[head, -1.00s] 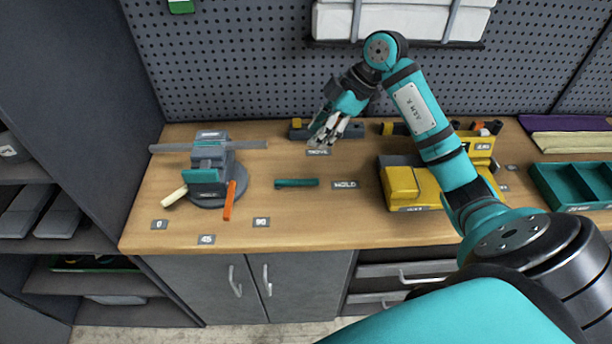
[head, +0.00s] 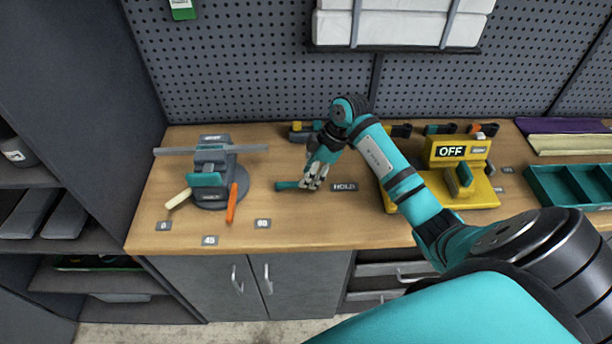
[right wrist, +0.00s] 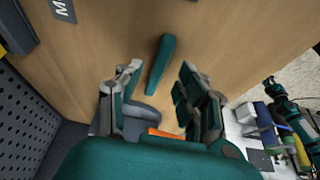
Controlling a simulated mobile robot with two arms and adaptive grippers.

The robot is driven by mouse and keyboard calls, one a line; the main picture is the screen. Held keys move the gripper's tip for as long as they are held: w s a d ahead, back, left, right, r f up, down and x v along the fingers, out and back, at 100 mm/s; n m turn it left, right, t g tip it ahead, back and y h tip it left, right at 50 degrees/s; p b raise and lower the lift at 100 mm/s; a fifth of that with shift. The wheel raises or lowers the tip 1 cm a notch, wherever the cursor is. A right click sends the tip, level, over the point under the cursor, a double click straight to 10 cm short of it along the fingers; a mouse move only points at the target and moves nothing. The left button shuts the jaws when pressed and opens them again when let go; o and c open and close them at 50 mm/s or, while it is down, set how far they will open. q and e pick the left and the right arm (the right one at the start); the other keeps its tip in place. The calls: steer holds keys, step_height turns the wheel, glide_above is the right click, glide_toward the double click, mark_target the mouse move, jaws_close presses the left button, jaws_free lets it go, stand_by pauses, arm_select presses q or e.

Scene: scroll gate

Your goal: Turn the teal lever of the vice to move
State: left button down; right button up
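The teal lever (head: 287,185) lies low over the bench, pointing right toward the HOLD label (head: 344,187). The grey vice (head: 211,175), with a teal block, a cream handle and an orange lever (head: 232,203), stands to its left. My right gripper (head: 311,187) is at the lever's right end and hides that end in the head view. In the right wrist view, the open fingers (right wrist: 161,72) stand on either side of the teal lever (right wrist: 160,62), apart from it. The MOVE label is hidden behind my arm in the head view; part of a label starting with M (right wrist: 62,9) shows in the right wrist view.
A yellow unit (head: 455,190) with an OFF sign stands right, beneath my forearm. A teal tray (head: 570,186) is at the far right. Number labels (head: 209,240) lie by the front edge. A long grey bar (head: 240,149) crosses the vice. Bench in front of the lever is clear.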

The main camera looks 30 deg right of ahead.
mark_target(297, 185)
steer(key=shift+x, duration=1.3)
jaws_close()
